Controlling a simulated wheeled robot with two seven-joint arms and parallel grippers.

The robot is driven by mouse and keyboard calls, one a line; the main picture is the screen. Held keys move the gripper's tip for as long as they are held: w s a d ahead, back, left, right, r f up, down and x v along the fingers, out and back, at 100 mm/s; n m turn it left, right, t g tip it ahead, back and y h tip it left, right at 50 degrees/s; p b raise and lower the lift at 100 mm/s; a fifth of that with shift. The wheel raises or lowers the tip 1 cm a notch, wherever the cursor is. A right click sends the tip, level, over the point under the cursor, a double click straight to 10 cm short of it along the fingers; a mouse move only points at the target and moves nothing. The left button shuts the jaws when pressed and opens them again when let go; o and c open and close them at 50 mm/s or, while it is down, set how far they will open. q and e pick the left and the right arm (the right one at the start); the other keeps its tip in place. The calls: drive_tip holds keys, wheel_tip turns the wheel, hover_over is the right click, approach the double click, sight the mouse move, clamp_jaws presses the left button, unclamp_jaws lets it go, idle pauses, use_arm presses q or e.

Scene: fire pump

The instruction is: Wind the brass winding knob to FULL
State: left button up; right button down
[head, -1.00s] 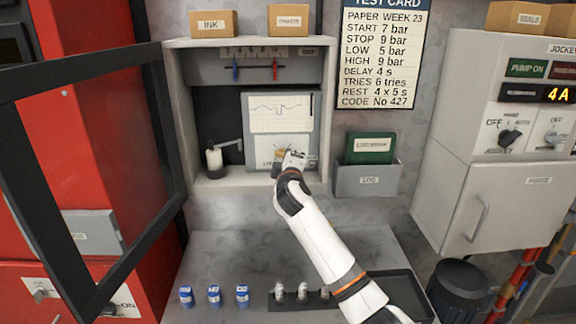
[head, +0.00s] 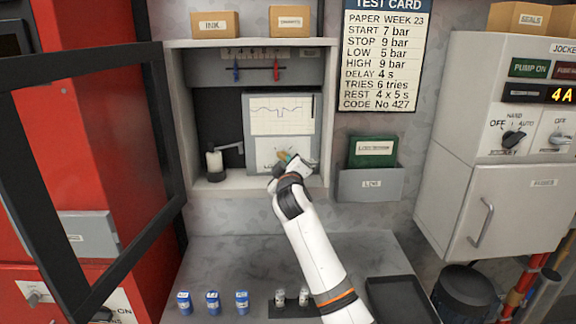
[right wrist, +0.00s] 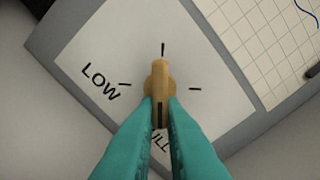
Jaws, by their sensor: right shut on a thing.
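The brass winding knob (right wrist: 160,80) stands on a white dial plate (right wrist: 105,45) inside the open recorder cabinet. My right gripper (right wrist: 160,108) has its teal fingers closed on both sides of the knob. In the head view the same gripper (head: 286,160) is at the lower part of the recorder panel and mostly hides the knob. The plate reads LOW at the left. Below it "ULL" shows between the fingers, its first letter hidden. Several black ticks surround the knob. A dark line on the knob points down towards "ULL". My left gripper is not in view.
The chart (head: 282,114) is above the knob. The cabinet's black-framed door (head: 160,120) stands open at the left. A log holder (head: 370,184) hangs to the right. Blue bottles (head: 213,302) stand on the bench.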

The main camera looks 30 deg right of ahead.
drive_tip(key=shift+f, duration=0.1)
drive_tip(key=c, duration=1.5)
unclamp_jaws()
drive_tip(key=b+v, duration=0.2)
drive_tip(key=v, duration=1)
